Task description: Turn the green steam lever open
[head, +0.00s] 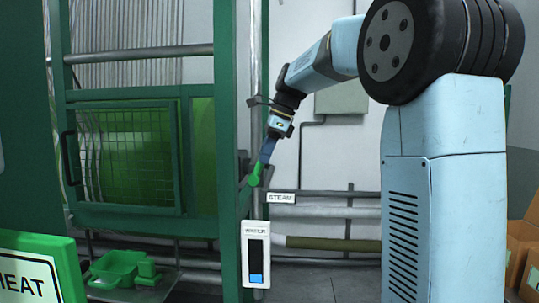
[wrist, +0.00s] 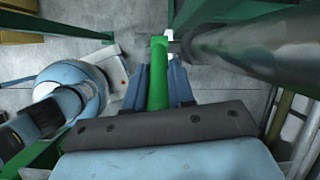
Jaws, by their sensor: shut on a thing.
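The green steam lever (head: 255,174) is on a pipe at the right post of the green machine frame, just above a white STEAM label (head: 281,198). My gripper (head: 265,160) reaches down to it from the upper right. In the wrist view the lever (wrist: 158,75) runs between the two blue fingers of my gripper (wrist: 157,88), which are shut on it. The lever's far end shows beyond the fingertips. Its pivot is partly hidden in the head view.
A large grey pipe (wrist: 260,45) runs close beside my fingers. A white WATER gauge (head: 256,255) hangs below the lever. Green trays (head: 118,268) stand low at left, a HEAT sign (head: 30,280) is in front, and cardboard boxes (head: 522,245) are at far right.

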